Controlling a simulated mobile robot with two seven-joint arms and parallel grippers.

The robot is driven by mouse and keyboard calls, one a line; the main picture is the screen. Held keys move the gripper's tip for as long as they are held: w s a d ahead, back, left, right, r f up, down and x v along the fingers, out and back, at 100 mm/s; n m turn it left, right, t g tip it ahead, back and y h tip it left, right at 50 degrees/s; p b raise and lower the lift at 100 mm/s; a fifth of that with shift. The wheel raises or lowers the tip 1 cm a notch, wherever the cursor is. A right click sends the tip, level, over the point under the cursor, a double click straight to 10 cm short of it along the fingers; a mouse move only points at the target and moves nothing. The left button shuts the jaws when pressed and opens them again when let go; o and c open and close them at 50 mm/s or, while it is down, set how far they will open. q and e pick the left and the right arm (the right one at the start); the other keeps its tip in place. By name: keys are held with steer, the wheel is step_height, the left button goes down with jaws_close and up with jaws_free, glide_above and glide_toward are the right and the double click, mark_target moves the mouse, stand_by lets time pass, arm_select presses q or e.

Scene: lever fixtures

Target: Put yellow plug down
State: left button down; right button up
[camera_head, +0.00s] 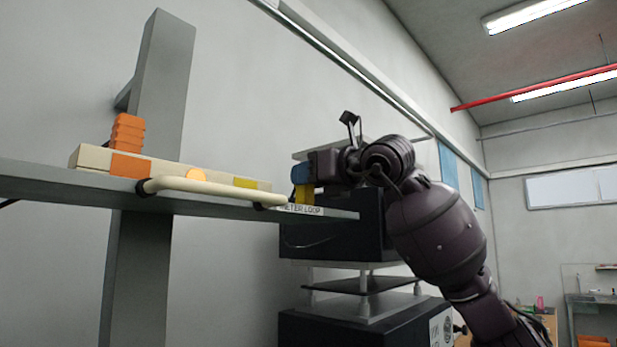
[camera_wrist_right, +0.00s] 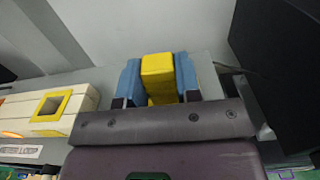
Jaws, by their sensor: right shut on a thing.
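My right gripper (camera_head: 301,176) is at the right end of the shelf, its blue fingers shut on the yellow plug (camera_head: 304,194). In the right wrist view the yellow plug (camera_wrist_right: 158,72) sits between the two blue fingers (camera_wrist_right: 130,80). The plug's lower end is close to the shelf top; I cannot tell whether it touches. The cream socket strip (camera_head: 160,170) lies on the shelf to the left of the plug. Its yellow-framed socket (camera_wrist_right: 50,106) shows an open dark hole in the right wrist view. My left gripper is not in view.
The grey shelf (camera_head: 60,178) has a cream handle bar (camera_head: 210,189) along its front edge and a "METER LOOP" label (camera_head: 300,209). An orange ribbed plug (camera_head: 127,132) stands on the strip's left part. A grey post (camera_head: 160,80) rises behind. Black equipment boxes (camera_head: 335,225) stand behind the shelf's right end.

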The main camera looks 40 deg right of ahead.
steer(key=shift+f, duration=0.1)
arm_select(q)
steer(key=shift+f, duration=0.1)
arm_select(e)
steer(key=o, duration=0.9)
steer(key=shift+r, duration=0.2)
arm_select(q)
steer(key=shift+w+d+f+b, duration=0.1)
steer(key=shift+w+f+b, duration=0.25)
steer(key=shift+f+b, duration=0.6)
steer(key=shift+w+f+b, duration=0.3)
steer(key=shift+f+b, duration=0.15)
steer(key=shift+b, duration=0.9)
arm_select(e)
steer(key=shift+s+d, duration=0.15)
steer(key=shift+s, duration=1.85)
steer(key=shift+s+d, duration=0.2)
steer(key=shift+s, duration=1.8)
steer(key=shift+s+d, duration=0.15)
steer(key=shift+s, duration=1.85)
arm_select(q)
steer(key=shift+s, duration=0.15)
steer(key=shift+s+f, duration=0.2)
arm_select(e)
steer(key=shift+f, duration=0.1)
